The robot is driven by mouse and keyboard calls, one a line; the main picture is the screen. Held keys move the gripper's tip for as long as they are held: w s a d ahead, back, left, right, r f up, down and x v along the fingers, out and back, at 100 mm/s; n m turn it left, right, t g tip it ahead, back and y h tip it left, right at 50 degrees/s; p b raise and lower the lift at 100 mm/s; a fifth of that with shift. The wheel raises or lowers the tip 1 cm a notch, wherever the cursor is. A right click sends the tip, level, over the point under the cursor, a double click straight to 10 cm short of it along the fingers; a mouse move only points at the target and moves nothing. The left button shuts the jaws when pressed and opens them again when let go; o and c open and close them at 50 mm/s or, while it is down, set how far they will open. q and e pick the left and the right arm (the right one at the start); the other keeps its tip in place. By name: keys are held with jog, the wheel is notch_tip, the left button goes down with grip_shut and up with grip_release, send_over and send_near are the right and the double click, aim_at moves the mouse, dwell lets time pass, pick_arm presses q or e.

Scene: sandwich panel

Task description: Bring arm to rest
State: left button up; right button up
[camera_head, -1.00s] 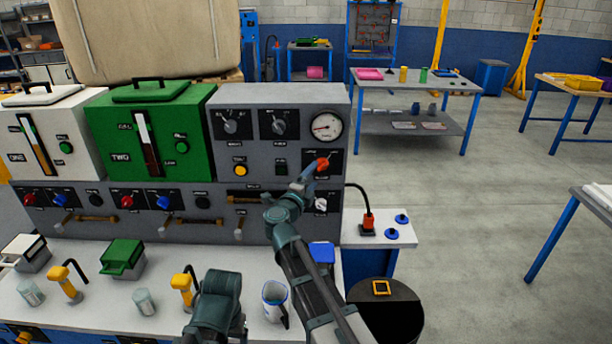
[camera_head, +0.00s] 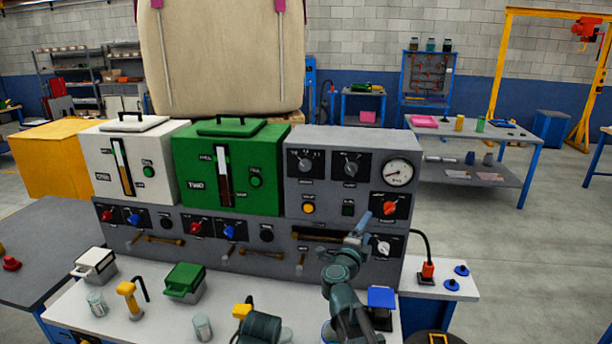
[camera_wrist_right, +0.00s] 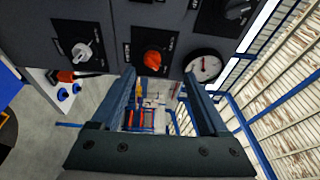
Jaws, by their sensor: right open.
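My right gripper (camera_head: 360,230) is in front of the lower right of the grey control panel (camera_head: 340,142), below and left of the orange-red knob (camera_head: 390,208). In the right wrist view its two fingers (camera_wrist_right: 160,80) are apart with nothing between them. The orange-red knob (camera_wrist_right: 153,60) shows just past the fingertips there, with the white knob (camera_wrist_right: 82,52) to its left and the gauge (camera_wrist_right: 203,67) to its right. My right arm rises from the bottom of the head view.
A green box (camera_head: 232,170) and a white box (camera_head: 132,163) stand left of the panel. The white bench (camera_head: 245,292) below carries cups, a yellow-handled tool (camera_head: 128,299) and a blue-topped item (camera_head: 381,298). A black cable and red plug (camera_head: 427,270) are at right.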

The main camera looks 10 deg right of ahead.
jog(key=a+f+n+y, duration=0.4)
jog(key=a+n+y, duration=1.05)
jog(key=n, duration=0.25)
jog(key=s+f+n+g, duration=0.6)
jog(key=s+f+g, duration=0.3)
jog(key=s+f, duration=0.4)
jog(key=s+d+f+n+g+h, duration=0.1)
jog(key=s+d+f+g+h, duration=0.1)
jog(key=s+d+f+g, duration=0.3)
jog(key=s+d+f+g+h, duration=0.1)
jog(key=s+d+h, duration=0.15)
jog(key=s, duration=0.45)
jog(key=s+a+n+h, duration=0.1)
jog(key=s+a+n, duration=0.3)
jog(key=a, duration=0.7)
jog(key=shift+s+a+r+g, duration=0.2)
jog(key=shift+s+a+g, duration=0.1)
jog(key=shift+s, duration=0.15)
